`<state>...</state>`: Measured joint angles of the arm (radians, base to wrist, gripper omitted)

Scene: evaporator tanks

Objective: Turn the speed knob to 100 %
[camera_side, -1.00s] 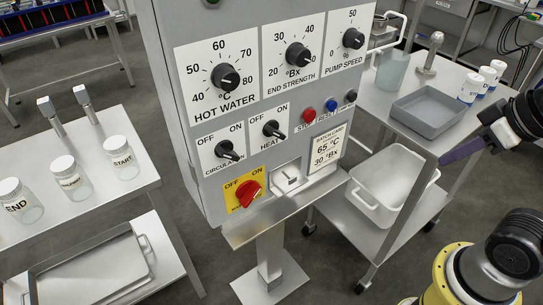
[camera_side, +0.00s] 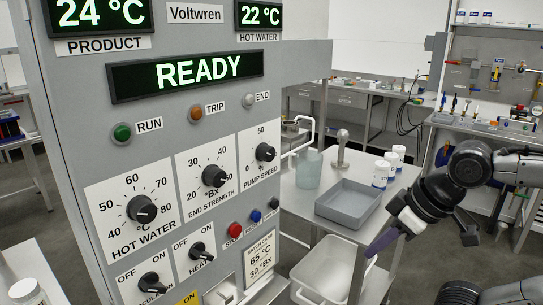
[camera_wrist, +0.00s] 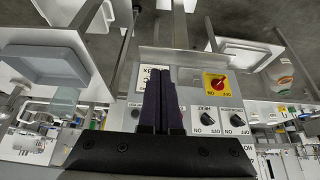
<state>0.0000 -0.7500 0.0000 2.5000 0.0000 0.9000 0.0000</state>
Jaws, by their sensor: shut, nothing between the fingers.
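The pump speed knob (camera_side: 265,152) is a round black knob at the upper right of the grey control panel (camera_side: 330,62). Its scale shows 0 at left and 50 at top; the 100 mark is not visible and the pointer's exact setting is too small to read. My gripper (camera_side: 373,250) is shut and empty, with dark purple fingers, to the right of the panel and below the knob's height, apart from it. In the wrist view, the closed fingers (camera_wrist: 165,85) overlap the batch card in the picture. The pump speed knob is not visible there.
The panel display (camera_side: 185,72) reads READY. The end strength knob (camera_side: 214,175) and hot water knob (camera_side: 142,209) sit left of the speed knob; red, blue and black buttons lie below. A grey tray (camera_side: 352,218) stands on the side table behind my gripper.

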